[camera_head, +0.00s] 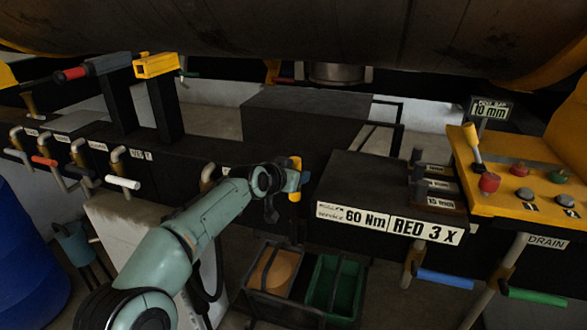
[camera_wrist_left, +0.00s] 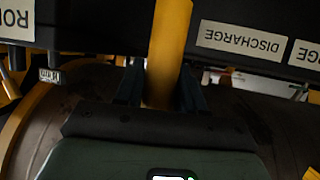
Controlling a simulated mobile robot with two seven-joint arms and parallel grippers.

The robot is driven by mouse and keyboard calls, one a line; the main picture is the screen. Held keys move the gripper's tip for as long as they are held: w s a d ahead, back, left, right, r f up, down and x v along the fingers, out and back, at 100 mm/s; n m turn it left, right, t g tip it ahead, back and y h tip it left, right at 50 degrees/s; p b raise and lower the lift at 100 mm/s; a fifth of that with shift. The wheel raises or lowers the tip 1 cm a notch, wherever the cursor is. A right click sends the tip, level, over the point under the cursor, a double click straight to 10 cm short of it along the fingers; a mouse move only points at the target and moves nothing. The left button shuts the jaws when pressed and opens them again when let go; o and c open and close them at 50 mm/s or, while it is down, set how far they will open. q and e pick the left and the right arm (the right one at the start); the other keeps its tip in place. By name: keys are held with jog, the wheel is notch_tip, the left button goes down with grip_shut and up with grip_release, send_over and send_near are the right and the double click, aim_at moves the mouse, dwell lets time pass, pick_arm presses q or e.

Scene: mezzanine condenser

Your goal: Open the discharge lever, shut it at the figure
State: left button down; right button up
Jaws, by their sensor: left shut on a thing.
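The yellow discharge lever (camera_head: 295,190) stands upright at the front of the dark bench in the head view. My left gripper (camera_head: 297,180) is at it, its arm reaching up from the lower left. In the left wrist view the yellow lever (camera_wrist_left: 167,45) runs between the two fingers of my left gripper (camera_wrist_left: 162,90), which is shut on it. A white DISCHARGE label (camera_wrist_left: 241,40) appears upside down beside the lever. The lever's pivot is hidden. My right gripper is in neither view.
Below the bench stand a grey bin (camera_head: 250,302) with an orange-brown thing inside and a green bin (camera_head: 335,288). A white sign reads 60 Nm (camera_head: 353,215), another RED 3 X (camera_head: 426,230). A 10 mm sign (camera_head: 489,108) stands behind the yellow control panel (camera_head: 480,205). A large dark vessel (camera_head: 300,30) hangs overhead.

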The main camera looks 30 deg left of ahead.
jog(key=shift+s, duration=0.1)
pick_arm(q)
jog(key=c, duration=0.8)
grip_release()
jog(key=shift+w, duration=0.2)
jog(key=shift+s+r, duration=0.2)
jog(key=shift+s, duration=0.3)
jog(key=b+v, duration=0.3)
jog(key=v, duration=0.9)
jog(key=shift+s, duration=0.15)
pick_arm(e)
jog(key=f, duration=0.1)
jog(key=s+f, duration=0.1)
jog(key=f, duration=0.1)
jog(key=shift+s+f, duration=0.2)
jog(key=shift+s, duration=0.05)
